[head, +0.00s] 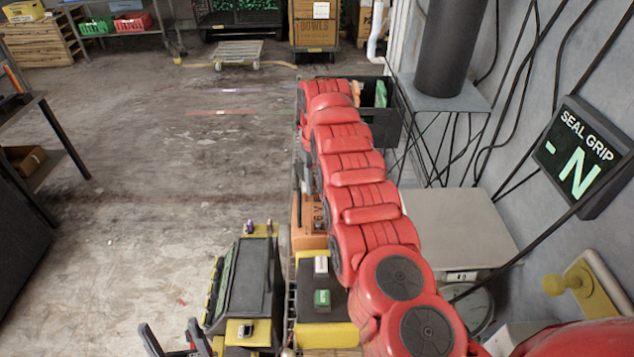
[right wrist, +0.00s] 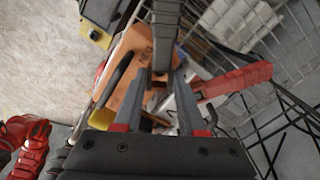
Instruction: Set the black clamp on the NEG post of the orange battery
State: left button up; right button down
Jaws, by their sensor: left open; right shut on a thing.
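The orange battery (right wrist: 128,62) is in the right wrist view, just beyond my fingertips, with NEG lettering on its top; part of its orange side shows in the head view (head: 306,212). My right gripper (right wrist: 158,88) is shut on the black clamp (right wrist: 165,35), whose dark body extends up the picture over the battery. Whether the clamp touches the NEG post is hidden by the clamp and fingers. A red-handled clamp (right wrist: 235,80) lies right of the battery. In the head view my red right arm hides the right gripper. My left gripper (head: 172,338) is open and empty at the bottom left.
A black-and-yellow unit (head: 245,285) and a yellow-and-black box (head: 322,300) stand before the battery. A wire basket (right wrist: 240,30) is beside it. A wall sign (head: 590,160) reads SEAL GRIP -N. A grey platform (head: 460,225) is at right. Open floor is left.

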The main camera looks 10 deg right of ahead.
jog(key=shift+f+b, duration=0.7)
jog(key=shift+f, duration=0.45)
jog(key=shift+c, duration=2)
grip_release()
jog(key=shift+r, duration=0.1)
jog(key=shift+r, duration=0.2)
notch_tip(320, 180, up, 3)
jog(key=shift+d+r+b, duration=0.1)
jog(key=shift+b, duration=0.25)
notch_tip(320, 180, up, 3)
jog(key=shift+r+p, duration=0.2)
jog(key=shift+p, duration=0.75)
notch_tip(320, 180, up, 10)
jog(key=p, duration=1)
jog(key=shift+r, duration=0.2)
jog(key=shift+f, duration=0.1)
